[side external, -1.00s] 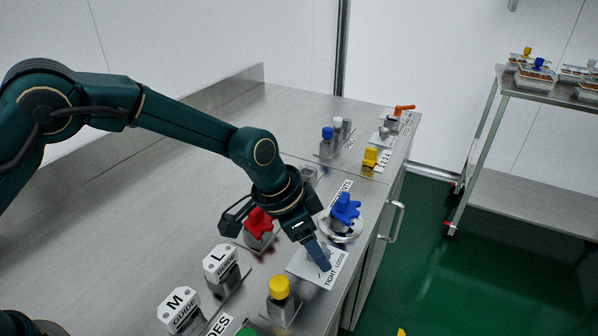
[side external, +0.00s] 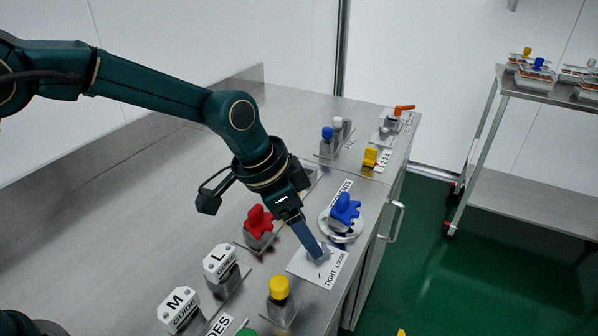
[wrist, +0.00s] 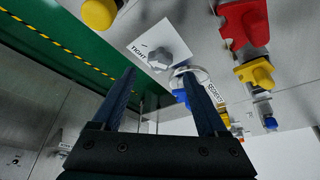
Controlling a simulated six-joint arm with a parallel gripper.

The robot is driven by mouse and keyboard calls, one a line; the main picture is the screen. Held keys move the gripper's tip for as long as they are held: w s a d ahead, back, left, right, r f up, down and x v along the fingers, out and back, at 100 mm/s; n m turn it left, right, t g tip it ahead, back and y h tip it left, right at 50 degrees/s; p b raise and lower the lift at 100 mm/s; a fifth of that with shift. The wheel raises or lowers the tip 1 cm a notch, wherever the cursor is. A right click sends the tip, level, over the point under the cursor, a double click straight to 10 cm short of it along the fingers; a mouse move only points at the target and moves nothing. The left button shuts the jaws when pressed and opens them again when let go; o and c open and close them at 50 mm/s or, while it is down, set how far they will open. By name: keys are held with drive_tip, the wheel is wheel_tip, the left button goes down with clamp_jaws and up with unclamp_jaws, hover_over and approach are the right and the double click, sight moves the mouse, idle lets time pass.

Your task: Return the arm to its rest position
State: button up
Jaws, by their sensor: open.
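My gripper (side external: 316,247) is open and empty, its fingers pointing down toward the white TIGHT/LOOSE plate (side external: 331,268) on the steel bench in the side view. In the wrist view, the two dark fingers (wrist: 160,82) stand apart with nothing between them. The plate (wrist: 150,42) carries a grey knob (wrist: 161,58), which shows beyond the fingertips and clear of them. In the side view, the fingers overlap this knob, so the exact gap is unclear. My arm reaches in from the left over the bench.
A blue knob (side external: 345,208) stands right of my gripper and a red knob (side external: 259,222) left of it. A yellow knob (side external: 279,287) and the L (side external: 220,262) and M (side external: 179,307) guide blocks stand nearer the camera. The bench's rear left (side external: 190,140) is clear.

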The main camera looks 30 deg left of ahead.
drive_tip(key=s+a+r+n+t, duration=0.35)
drive_tip(key=a+r, duration=0.65)
drive_tip(key=r, duration=0.4)
drive_tip(key=s+a+f+n+y, duration=0.1)
drive_tip(key=s+a, duration=0.3)
drive_tip(key=s, duration=0.4)
drive_tip(key=s+a+f+n+g+y, duration=0.1)
drive_tip(key=s+a+f+n+y, duration=0.1)
drive_tip(key=s, duration=0.6)
wheel_tip(320, 180, down, 2)
drive_tip(key=shift+a+f+n, duration=0.1)
drive_tip(key=shift+a+n, duration=0.8)
drive_tip(key=shift+n, duration=0.15)
drive_tip(key=shift+s, duration=0.1)
